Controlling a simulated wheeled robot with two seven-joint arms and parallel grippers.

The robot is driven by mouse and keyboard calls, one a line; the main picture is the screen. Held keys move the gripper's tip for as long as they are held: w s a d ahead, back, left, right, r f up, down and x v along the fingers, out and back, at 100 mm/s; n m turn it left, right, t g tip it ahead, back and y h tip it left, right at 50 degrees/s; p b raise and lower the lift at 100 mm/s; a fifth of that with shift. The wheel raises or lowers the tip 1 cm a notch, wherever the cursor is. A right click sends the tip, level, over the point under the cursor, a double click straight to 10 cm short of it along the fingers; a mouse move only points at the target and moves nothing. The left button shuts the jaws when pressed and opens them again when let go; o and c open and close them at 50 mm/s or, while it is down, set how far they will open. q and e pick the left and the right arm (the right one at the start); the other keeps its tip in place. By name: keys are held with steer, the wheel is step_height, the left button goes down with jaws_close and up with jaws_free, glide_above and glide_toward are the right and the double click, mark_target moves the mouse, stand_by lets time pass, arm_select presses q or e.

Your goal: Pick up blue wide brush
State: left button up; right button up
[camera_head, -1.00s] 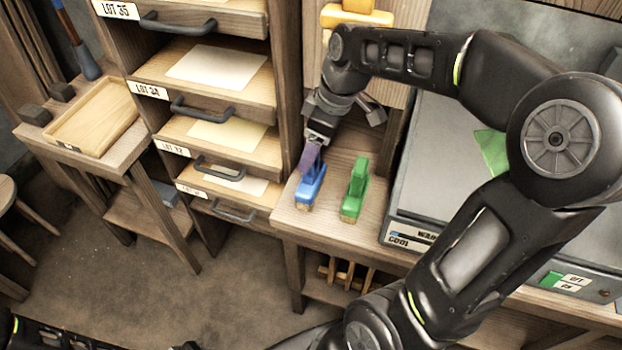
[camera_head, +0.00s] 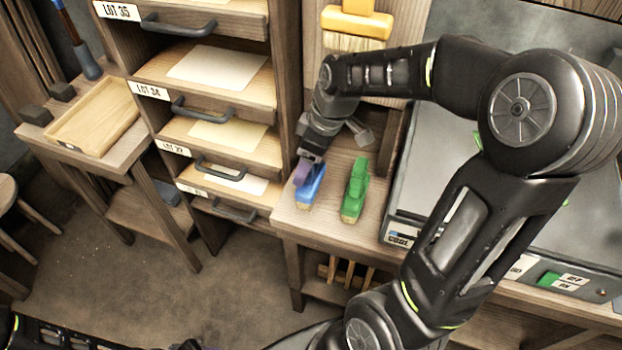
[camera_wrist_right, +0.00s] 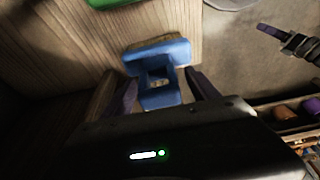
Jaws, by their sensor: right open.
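The blue wide brush (camera_head: 311,188) stands on the wooden bench top (camera_head: 287,214), left of a green brush (camera_head: 355,190). My right gripper (camera_head: 302,172) reaches down to the blue brush from above and behind. In the right wrist view the blue brush (camera_wrist_right: 158,72) lies ahead, its handle between the two purple fingers (camera_wrist_right: 163,90) of my right gripper. The fingers are apart, one on each side of the handle, with a small gap visible. Part of my left arm shows at the bottom left of the head view; its gripper is not visible.
The green brush stands close to the right of the blue one. A grey box (camera_head: 399,226) with labels is farther right. A drawer cabinet (camera_head: 289,100) rises at left. A yellow brush (camera_head: 352,22) hangs on the back board.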

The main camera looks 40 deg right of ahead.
steer(key=shift+c, duration=0.4)
jaws_close()
stand_by(0.4)
